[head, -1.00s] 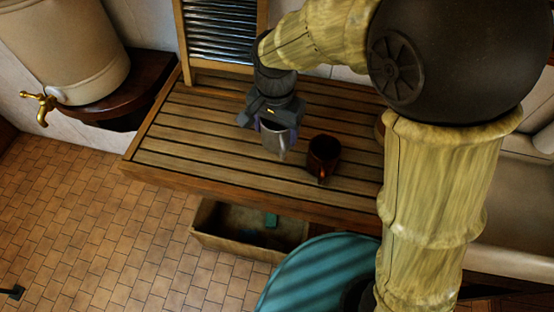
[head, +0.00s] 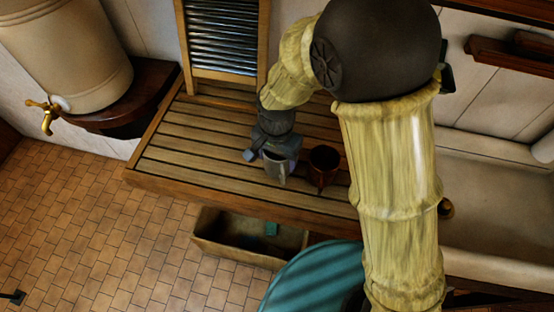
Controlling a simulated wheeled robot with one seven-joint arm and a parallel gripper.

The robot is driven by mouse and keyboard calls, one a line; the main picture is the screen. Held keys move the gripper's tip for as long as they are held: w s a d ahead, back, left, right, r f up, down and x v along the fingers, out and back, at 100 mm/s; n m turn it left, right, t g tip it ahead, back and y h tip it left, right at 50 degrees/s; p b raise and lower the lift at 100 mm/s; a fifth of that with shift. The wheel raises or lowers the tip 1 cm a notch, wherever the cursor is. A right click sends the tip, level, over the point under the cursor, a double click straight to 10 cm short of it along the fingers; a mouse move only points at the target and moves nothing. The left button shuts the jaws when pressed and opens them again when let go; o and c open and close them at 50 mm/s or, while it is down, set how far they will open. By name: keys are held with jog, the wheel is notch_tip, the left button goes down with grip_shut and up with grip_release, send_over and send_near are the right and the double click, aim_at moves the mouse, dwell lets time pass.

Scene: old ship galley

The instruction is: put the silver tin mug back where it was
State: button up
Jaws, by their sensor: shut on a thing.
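The silver tin mug (head: 276,168) is in my gripper (head: 273,156), over the slatted wooden board (head: 200,165) in the head view. My gripper is shut on it from above and behind. Its upper part is partly hidden by the fingers. I cannot tell whether its base touches the slats. A dark brown mug (head: 323,166) stands on the board just to the right of the silver mug, with a narrow gap between them.
A washboard (head: 222,45) leans at the back of the board. A cream barrel with a brass tap (head: 44,115) stands at the left. An open wooden box (head: 245,238) is below the board's front edge. A sink (head: 490,215) lies at the right. The board's left part is clear.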

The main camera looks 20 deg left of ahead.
jog(key=shift+f, duration=1.15)
jog(key=shift+f, duration=0.2)
jog(key=o, duration=1.1)
jog(key=shift+c, duration=0.2)
jog(key=shift+r, duration=0.15)
notch_tip(320, 180, up, 12)
jog(key=b, duration=0.1)
jog(key=shift+b, duration=0.3)
jog(key=shift+d, duration=0.1)
